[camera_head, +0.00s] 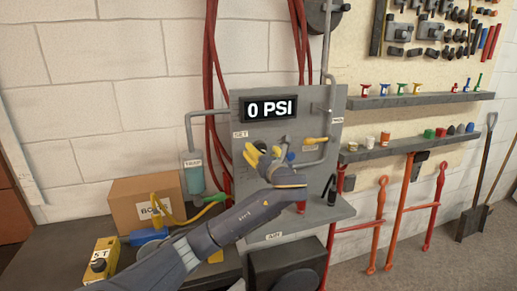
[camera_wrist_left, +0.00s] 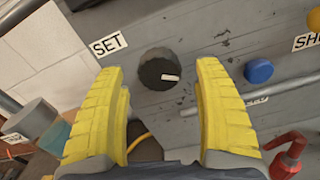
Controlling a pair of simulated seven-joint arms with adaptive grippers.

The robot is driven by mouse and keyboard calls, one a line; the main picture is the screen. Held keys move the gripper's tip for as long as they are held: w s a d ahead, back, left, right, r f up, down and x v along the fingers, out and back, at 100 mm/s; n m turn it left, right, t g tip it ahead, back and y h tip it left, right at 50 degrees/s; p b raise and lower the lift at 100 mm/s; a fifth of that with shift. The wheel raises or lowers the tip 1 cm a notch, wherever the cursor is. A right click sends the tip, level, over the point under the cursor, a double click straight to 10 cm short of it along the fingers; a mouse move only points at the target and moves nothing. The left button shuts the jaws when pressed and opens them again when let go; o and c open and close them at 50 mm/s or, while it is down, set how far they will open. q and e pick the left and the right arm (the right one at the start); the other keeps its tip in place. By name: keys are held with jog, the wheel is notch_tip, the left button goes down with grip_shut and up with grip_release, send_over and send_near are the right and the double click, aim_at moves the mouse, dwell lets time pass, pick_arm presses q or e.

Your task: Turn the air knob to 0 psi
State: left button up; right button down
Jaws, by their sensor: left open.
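The air knob (camera_wrist_left: 157,69) is a round black dial with a white pointer mark, beside the SET label (camera_wrist_left: 109,45) on the grey panel (camera_head: 237,107). The pointer points to the right in the left wrist view. The display (camera_head: 268,109) reads 0 PSI. My left gripper (camera_head: 255,153) has yellow fingers and is in front of the panel at the knob. In the left wrist view its open fingers (camera_wrist_left: 164,100) are on either side below the knob, with a gap between them; contact cannot be told. In the head view the gripper mostly hides the knob. My right gripper is not in view.
A blue button (camera_wrist_left: 259,71) is right of the knob. A yellow-handled valve (camera_head: 314,141) and pipes are on the panel's right. A cardboard box (camera_head: 146,203) and a yellow box (camera_head: 102,258) are on the bench at left. Red hoses (camera_head: 210,80) hang behind.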

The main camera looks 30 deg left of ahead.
aim_at(261, 150)
pick_arm(q)
jog(key=shift+x, duration=1.75)
jog(key=c, duration=1.3)
